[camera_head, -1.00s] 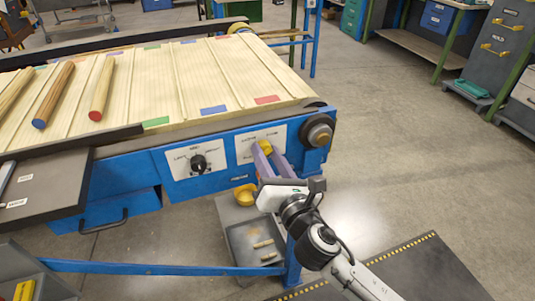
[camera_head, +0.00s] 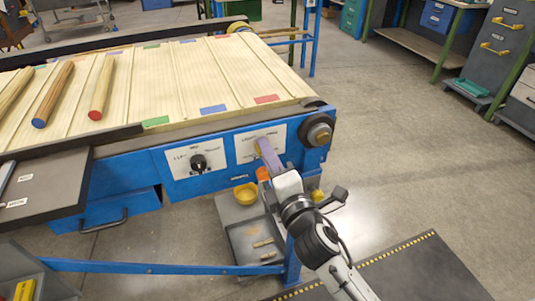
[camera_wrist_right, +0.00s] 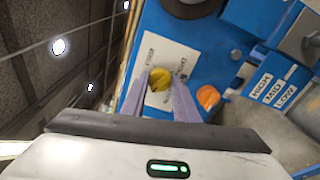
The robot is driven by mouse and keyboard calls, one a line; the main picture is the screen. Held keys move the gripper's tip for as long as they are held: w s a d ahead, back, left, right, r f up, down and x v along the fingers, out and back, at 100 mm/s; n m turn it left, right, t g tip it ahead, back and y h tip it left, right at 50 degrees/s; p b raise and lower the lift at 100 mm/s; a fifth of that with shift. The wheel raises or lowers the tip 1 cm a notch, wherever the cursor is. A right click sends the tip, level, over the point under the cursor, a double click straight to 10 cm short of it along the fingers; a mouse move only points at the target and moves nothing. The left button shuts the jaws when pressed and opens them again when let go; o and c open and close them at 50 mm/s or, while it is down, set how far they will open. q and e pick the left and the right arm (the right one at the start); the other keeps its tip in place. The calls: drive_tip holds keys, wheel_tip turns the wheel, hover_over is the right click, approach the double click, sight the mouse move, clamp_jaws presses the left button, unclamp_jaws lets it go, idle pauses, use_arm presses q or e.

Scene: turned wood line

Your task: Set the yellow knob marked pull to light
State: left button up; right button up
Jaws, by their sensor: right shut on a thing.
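The yellow knob (camera_wrist_right: 159,79) sits on a white label plate on the blue conveyor front. In the right wrist view it is between the two lilac fingers of my right gripper (camera_wrist_right: 165,90), which is shut on it. In the head view the gripper (camera_head: 266,152) reaches the right-hand white plate (camera_head: 248,150) and covers most of the knob. The plate's lettering is too small or turned to read surely, and the knob's pointing direction is hidden. My left gripper is not in view.
A black knob (camera_head: 199,162) sits on another plate to the left. An orange part (camera_wrist_right: 208,97) is close beside the fingers. A label panel reading HIGH, MID, LOW (camera_wrist_right: 271,90) is to the right. Wooden rods lie on the belt.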

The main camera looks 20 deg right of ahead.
drive_tip(key=shift+m, duration=1.7)
drive_tip(key=o, duration=1.1)
drive_tip(key=shift+c, duration=0.2)
drive_tip(key=shift+s, duration=0.1)
